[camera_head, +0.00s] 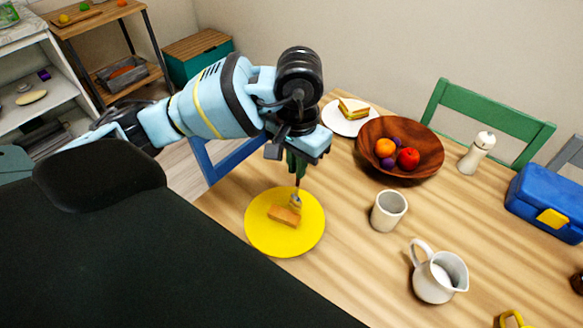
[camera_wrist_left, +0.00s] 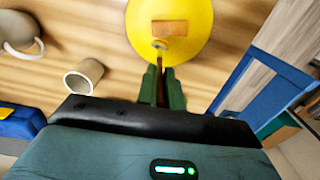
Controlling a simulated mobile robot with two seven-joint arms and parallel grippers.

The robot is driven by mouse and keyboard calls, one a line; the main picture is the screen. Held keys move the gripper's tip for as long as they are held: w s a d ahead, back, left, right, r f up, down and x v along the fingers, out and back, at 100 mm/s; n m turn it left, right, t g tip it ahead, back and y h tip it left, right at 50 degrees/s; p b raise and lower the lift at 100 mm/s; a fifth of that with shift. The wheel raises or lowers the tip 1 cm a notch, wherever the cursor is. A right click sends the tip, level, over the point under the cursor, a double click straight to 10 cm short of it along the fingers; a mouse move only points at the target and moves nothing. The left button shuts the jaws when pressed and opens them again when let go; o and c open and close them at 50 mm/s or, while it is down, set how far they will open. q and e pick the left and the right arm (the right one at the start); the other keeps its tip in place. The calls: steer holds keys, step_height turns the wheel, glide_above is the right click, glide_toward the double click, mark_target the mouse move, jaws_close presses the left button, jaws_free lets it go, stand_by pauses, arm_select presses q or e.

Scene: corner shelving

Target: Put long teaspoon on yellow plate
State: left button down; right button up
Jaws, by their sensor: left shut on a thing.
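The yellow plate (camera_head: 258,236) lies on the wooden table with a brown rectangular piece of food (camera_head: 284,216) on it. The plate also shows in the left wrist view (camera_wrist_left: 190,52). My left gripper (camera_head: 297,174) points down above the far part of the plate. It is shut on the long teaspoon (camera_head: 296,200), which hangs down with its bowl end lowest, close to the food. In the left wrist view, the spoon (camera_wrist_left: 160,46) runs out from between the green fingers (camera_wrist_left: 162,80). I cannot tell whether its bowl touches the plate. My right gripper is not in view.
A grey-white cup (camera_head: 387,212) and a white jug (camera_head: 436,276) stand right of the plate. Behind are a wooden fruit bowl (camera_head: 430,150), a white plate with a sandwich (camera_head: 340,124) and a white shaker (camera_head: 476,154). A blue lunchbox (camera_head: 550,198) stands at the right.

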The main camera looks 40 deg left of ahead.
arm_select(q)
steer(key=shift+w+a+f, duration=0.1)
steer(key=shift+a+f, duration=0.15)
steer(key=shift+f, duration=0.45)
steer(key=shift+w+a+f, duration=0.15)
steer(key=shift+a+f, duration=0.05)
steer(key=shift+f, duration=0.45)
steer(key=shift+w+a+f, duration=0.1)
steer(key=shift+a+f, duration=0.15)
steer(key=shift+f, duration=0.45)
steer(key=c, duration=1.5)
jaws_free()
steer(key=shift+c, duration=0.2)
step_height(320, 180, up, 12)
steer(key=p, duration=0.1)
steer(key=shift+r, duration=0.25)
